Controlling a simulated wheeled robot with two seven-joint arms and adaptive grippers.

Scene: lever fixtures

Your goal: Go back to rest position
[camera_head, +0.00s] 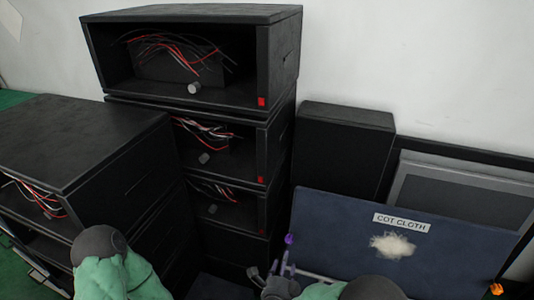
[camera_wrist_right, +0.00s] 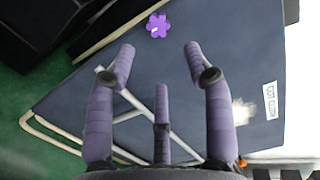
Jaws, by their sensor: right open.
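My right gripper (camera_head: 283,268) is low in the middle of the head view, in front of the left part of the dark blue panel labelled "COT CLOTH" (camera_head: 340,225). In the right wrist view its purple-grey fingers (camera_wrist_right: 158,62) are spread apart with nothing between them. A purple flower-shaped knob (camera_wrist_right: 158,25) shows beyond the fingertips, apart from them. A purple piece (camera_head: 288,239) shows just above the gripper in the head view. My left arm comes in at the lower left of the head view, and its gripper is out of frame.
Stacked black open boxes (camera_head: 190,15) with red and white wires stand left of centre. Another black unit (camera_head: 75,135) stands at the left. A black box (camera_head: 345,117) is behind the panel. An orange knob (camera_head: 496,289) is at lower right. Pale bars (camera_wrist_right: 50,140) cross below my right fingers.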

